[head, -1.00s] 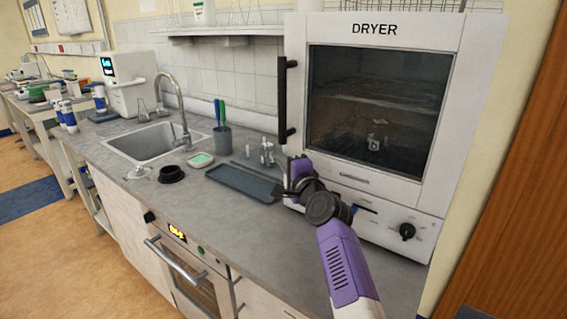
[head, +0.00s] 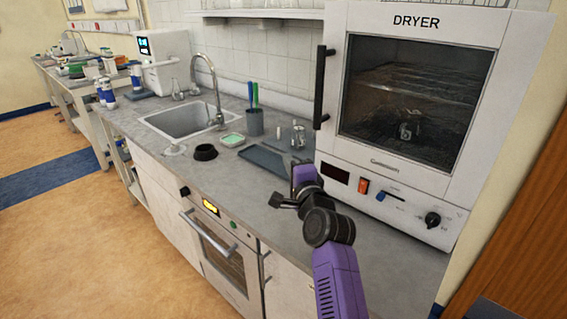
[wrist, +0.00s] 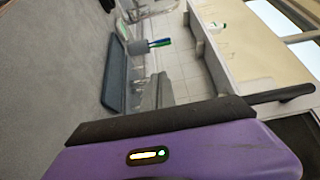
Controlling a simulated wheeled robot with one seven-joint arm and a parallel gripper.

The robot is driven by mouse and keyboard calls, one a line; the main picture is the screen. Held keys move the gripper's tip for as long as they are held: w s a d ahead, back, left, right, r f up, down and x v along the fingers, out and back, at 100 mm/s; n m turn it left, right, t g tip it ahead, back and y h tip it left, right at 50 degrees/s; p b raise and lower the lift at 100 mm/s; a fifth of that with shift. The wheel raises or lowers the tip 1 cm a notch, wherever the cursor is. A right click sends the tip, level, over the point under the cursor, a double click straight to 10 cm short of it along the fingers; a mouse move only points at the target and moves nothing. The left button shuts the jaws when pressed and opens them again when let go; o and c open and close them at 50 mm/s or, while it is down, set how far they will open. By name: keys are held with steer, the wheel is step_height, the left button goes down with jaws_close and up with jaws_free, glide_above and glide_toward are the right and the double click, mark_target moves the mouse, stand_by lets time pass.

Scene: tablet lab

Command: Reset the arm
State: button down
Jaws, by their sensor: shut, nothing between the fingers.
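My purple arm comes up from the bottom of the head view. Its dark gripper (head: 280,201) is shut and empty, pointing left above the front part of the grey counter (head: 225,185). It is apart from the dryer and in front of the blue-grey tray (head: 262,160), overlapping little of it. In the wrist view, my purple wrist housing with a small lit indicator and a dark bar fills the bottom. The fingertips are hard to make out there.
The white dryer (head: 384,175), door closed, stands at right. A pen cup (head: 254,123), a small glass flask (head: 298,136), a green-topped dish (head: 232,140), a black ring (head: 205,152) and a sink (head: 185,119) lie behind and left. The tray also shows in the wrist view (wrist: 115,78). The counter's front strip is clear.

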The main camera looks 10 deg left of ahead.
steer(key=s+d+r+n+t+h, duration=0.1)
steer(key=s+d+r+n+t, duration=0.2)
steer(key=s+d+r+n, duration=0.15)
steer(key=s+d+f+n+h, duration=0.1)
steer(key=s+d+f+n, duration=0.2)
steer(key=s+d+f, duration=0.45)
steer(key=s+d+f+n+h, duration=0.2)
steer(key=s+d+f+n, duration=0.25)
steer(key=s+d, duration=0.6)
steer(key=s+d+f+g+h, duration=0.1)
steer(key=s+d, duration=0.1)
steer(key=s, duration=1)
steer(key=s+d+f+g+h, duration=0.1)
steer(key=s+d+f, duration=0.1)
steer(key=s, duration=1.1)
steer(key=s+d+f+g+h, duration=0.2)
steer(key=s+d, duration=0.2)
steer(key=s, duration=0.9)
steer(key=shift+d+n, duration=0.25)
steer(key=shift+n, duration=0.05)
steer(key=shift+f, duration=0.1)
